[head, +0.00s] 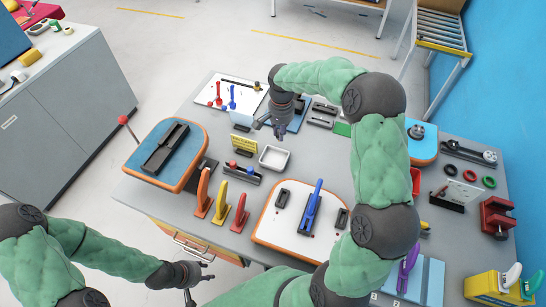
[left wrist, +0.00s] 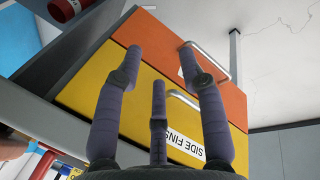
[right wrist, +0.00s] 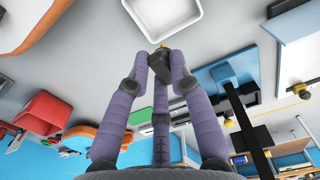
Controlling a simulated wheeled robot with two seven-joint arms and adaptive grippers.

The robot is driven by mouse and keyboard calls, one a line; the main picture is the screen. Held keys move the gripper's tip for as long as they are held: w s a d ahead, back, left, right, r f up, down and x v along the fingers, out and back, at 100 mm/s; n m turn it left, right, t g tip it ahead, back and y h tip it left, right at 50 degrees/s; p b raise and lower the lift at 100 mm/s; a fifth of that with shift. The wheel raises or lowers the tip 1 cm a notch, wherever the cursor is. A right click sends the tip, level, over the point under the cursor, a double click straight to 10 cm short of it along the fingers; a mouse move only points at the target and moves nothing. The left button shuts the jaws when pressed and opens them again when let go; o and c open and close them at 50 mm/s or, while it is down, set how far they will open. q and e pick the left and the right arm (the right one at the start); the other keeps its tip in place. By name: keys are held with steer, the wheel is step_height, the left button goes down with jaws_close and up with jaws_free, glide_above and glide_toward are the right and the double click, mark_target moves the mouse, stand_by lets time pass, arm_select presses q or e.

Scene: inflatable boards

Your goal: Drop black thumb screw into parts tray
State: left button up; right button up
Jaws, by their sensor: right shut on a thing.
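My right gripper (head: 268,128) is shut on the black thumb screw (right wrist: 160,67), a small dark knob with a brass-coloured tip, seen between the fingertips in the right wrist view. In the head view the screw is too small to make out. The parts tray is a shallow white rectangular tray (head: 263,163) on the grey table, just in front of the right gripper in the head view. It also shows at the top of the right wrist view (right wrist: 142,34), beyond the fingertips and apart from them. My left gripper (head: 208,271) is open and empty, facing the drawers below the table edge.
A yellow sign (head: 242,144) and a black rack (head: 240,176) stand left of the tray. A white board with orange edge (head: 275,232) lies nearer, with a blue fin on it. Red, orange and yellow fins (head: 221,202) stand at the near left. Orange and yellow drawers (left wrist: 140,80) face the left gripper.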

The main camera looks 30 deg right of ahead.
step_height(320, 180, down, 6)
steer(key=b, duration=0.3)
steer(key=shift+b, duration=0.35)
steer(key=shift+s+r, duration=0.1)
steer(key=o, duration=0.8)
steer(key=shift+o, duration=0.2)
step_height(320, 180, up, 12)
